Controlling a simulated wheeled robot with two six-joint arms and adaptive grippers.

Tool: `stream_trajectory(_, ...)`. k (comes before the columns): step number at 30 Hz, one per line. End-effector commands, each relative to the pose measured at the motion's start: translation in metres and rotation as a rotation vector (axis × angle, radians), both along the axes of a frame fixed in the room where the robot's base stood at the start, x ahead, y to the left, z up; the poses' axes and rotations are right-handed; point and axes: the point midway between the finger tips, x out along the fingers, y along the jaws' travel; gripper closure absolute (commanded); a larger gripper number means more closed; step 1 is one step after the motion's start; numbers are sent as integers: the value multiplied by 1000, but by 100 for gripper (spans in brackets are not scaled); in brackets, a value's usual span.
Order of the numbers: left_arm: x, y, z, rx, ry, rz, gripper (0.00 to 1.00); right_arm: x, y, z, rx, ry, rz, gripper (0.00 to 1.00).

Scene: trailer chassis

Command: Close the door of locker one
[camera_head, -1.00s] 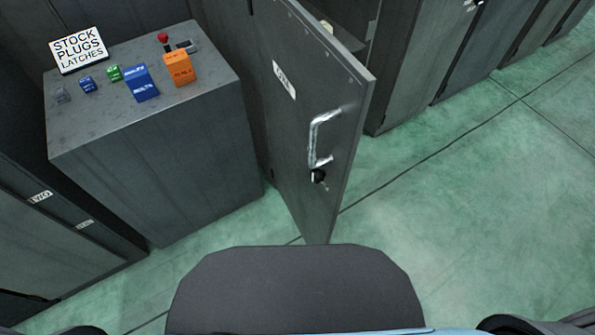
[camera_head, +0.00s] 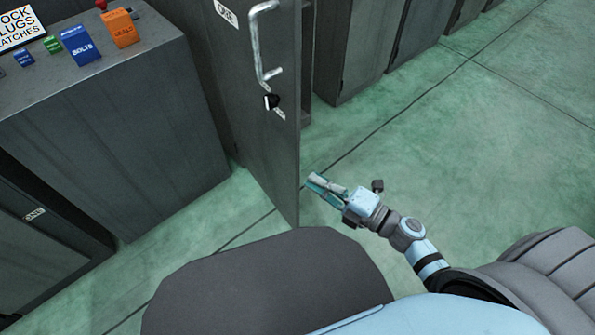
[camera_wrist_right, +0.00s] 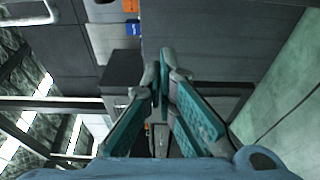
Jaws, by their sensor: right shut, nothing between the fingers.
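The grey door (camera_head: 262,130) of locker one stands open, seen partly edge-on in the head view. It carries a label (camera_head: 226,14) reading ONE, a silver bar handle (camera_head: 258,45) and a dark lock knob (camera_head: 271,101) below the handle. My right gripper (camera_head: 314,181) is shut and empty, just right of the door's free edge in the picture, with a small gap showing. In the wrist view the closed teal fingers (camera_wrist_right: 163,68) point forward with nothing between them. My left gripper is not in view.
A grey cabinet (camera_head: 120,130) to the left carries a blue BOLTS box (camera_head: 80,46), an orange box (camera_head: 119,28), a green box (camera_head: 52,44) and a sign (camera_head: 17,27). More grey lockers (camera_head: 360,50) stand at the back. The green floor (camera_head: 480,150) to the right is clear.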

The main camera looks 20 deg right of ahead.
Motion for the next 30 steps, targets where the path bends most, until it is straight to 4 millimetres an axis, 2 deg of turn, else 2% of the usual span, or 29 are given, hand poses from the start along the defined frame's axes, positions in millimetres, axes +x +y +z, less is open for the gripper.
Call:
stream_trajectory(3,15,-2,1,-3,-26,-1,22,14,13,2,1,-5,12,100)
stream_trajectory(6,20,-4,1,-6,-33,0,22,30,26,2,6,-5,16,100)
stream_trajectory(16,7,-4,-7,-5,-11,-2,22,88,66,1,4,-3,13,100)
stream_trajectory(18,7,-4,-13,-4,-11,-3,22,89,49,-2,-2,-1,12,100)
stream_trajectory(22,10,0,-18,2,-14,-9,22,94,33,-1,0,-1,12,100)
stream_trajectory(30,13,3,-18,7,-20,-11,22,96,25,1,4,0,11,100)
